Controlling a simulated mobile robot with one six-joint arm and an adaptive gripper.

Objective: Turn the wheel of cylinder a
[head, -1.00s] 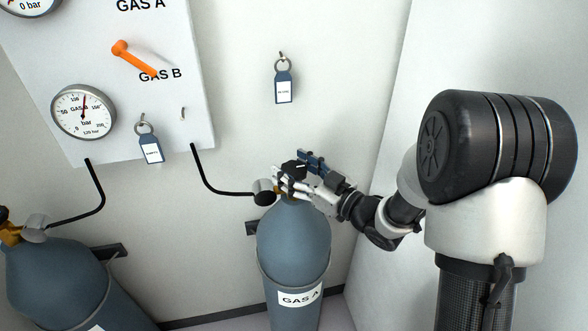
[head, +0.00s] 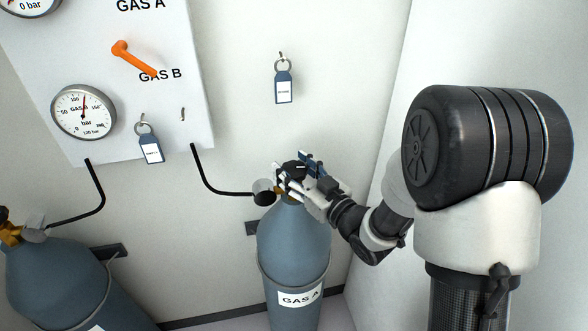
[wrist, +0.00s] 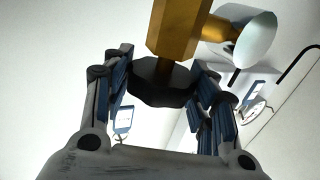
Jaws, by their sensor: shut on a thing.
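Cylinder a (head: 293,240) is a blue-grey gas bottle with a "GAS A" label, standing upright against the wall. Its wheel is a black knob (wrist: 152,84) on the brass valve (wrist: 176,28), seen in the wrist view. My gripper (head: 291,174) is at the top of the cylinder, coming from the right. In the wrist view my gripper's fingers (wrist: 160,85) stand on both sides of the black wheel and are shut on it. In the head view the fingers hide most of the valve.
A second gas bottle (head: 62,275) stands at the lower left. A panel with a gauge (head: 83,111) and an orange lever (head: 135,58) is on the wall. Blue tags (head: 283,86) hang nearby. A black hose (head: 205,175) runs to cylinder a's valve.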

